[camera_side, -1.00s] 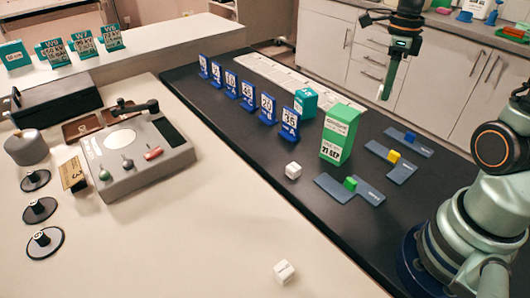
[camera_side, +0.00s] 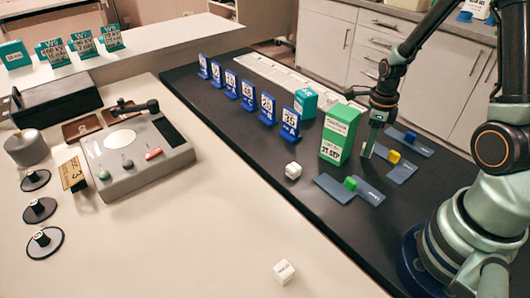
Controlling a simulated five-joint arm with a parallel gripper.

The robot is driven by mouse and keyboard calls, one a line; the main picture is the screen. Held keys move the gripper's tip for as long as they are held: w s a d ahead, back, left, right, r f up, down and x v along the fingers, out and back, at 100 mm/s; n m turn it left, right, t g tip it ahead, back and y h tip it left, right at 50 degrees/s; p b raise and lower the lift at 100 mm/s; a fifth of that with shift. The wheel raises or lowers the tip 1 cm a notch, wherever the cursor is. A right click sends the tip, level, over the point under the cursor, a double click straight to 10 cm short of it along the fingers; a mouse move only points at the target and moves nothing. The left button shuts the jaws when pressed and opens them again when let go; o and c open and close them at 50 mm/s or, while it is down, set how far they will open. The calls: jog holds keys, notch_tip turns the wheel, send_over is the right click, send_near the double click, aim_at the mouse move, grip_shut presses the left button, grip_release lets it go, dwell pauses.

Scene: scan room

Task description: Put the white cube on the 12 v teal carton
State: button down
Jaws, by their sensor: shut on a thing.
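A white cube (camera_side: 293,171) rests on the black worktop, left of the green carton. Another white cube (camera_side: 284,272) lies on the pale table at the front. A teal carton (camera_side: 305,102) stands behind the green carton; its label is too small to read. My gripper (camera_side: 367,152) points down, low over the worktop, just right of the green carton and apart from both white cubes. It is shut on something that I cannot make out.
The green carton (camera_side: 338,138), marked 21 SEP, stands tall left of my gripper. Grey plates carry a green block (camera_side: 350,183), a yellow block (camera_side: 394,157) and a blue block (camera_side: 409,137). Several blue number stands (camera_side: 267,108) line the worktop. A grey device (camera_side: 135,158) sits on the table.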

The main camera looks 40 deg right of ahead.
jog(key=shift+f, duration=0.65)
jog(key=shift+f, duration=0.15)
jog(key=c, duration=0.5)
grip_release()
jog(key=shift+c, duration=0.2)
